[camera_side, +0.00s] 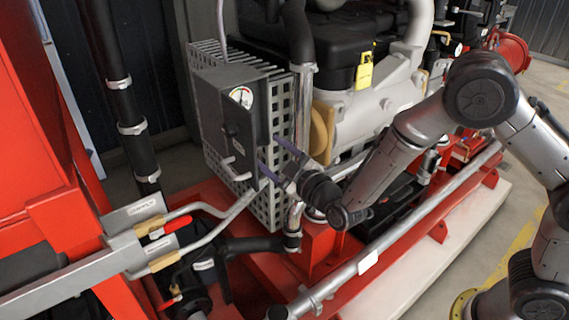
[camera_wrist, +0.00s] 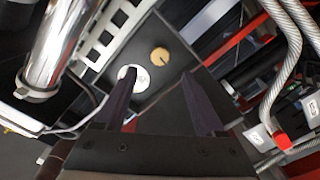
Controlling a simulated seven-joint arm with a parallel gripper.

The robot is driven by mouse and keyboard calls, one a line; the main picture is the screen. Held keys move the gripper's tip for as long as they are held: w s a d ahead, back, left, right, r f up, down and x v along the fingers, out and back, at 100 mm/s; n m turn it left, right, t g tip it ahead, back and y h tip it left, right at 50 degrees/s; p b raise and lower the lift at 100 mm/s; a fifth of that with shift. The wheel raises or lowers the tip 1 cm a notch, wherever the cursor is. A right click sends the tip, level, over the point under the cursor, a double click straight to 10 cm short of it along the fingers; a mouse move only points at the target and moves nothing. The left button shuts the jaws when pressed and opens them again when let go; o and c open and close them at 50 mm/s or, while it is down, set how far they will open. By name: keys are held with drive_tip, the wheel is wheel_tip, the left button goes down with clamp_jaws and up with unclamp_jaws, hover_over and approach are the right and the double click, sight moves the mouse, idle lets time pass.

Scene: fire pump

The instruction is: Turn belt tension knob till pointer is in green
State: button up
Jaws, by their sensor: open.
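A dark control box (camera_side: 215,110) carries a round white gauge (camera_side: 241,96) on its front. The gauge's pointer and coloured zones are too small to read in the side view. A black knob (camera_side: 231,129) sits below the gauge. My gripper (camera_side: 268,152) is open at the box's right edge, with its two purple fingers apart and nothing between them. In the wrist view my gripper (camera_wrist: 160,72) also shows open. A white disc (camera_wrist: 141,82) is partly hidden by its left finger. A tan disc with a dark mark (camera_wrist: 160,54) shows beyond, between the fingers. I cannot tell which disc is the knob.
A perforated grey guard (camera_side: 283,110) stands behind the box. A vertical metal pipe (camera_side: 303,100) is right of it. Pipes with a red-handled valve (camera_side: 163,247) run below left. The engine (camera_side: 370,110) stands to the right.

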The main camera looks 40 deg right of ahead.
drive_tip(key=s, duration=0.5)
drive_tip(key=shift+w, duration=0.1)
idle(0.6)
drive_tip(key=o, duration=0.5)
drive_tip(key=shift+f, duration=0.1)
drive_tip(key=shift+c, duration=0.2)
drive_tip(key=s+r+m, duration=0.8)
drive_tip(key=s, duration=0.1)
drive_tip(key=w, duration=1)
drive_tip(key=shift+f, duration=0.25)
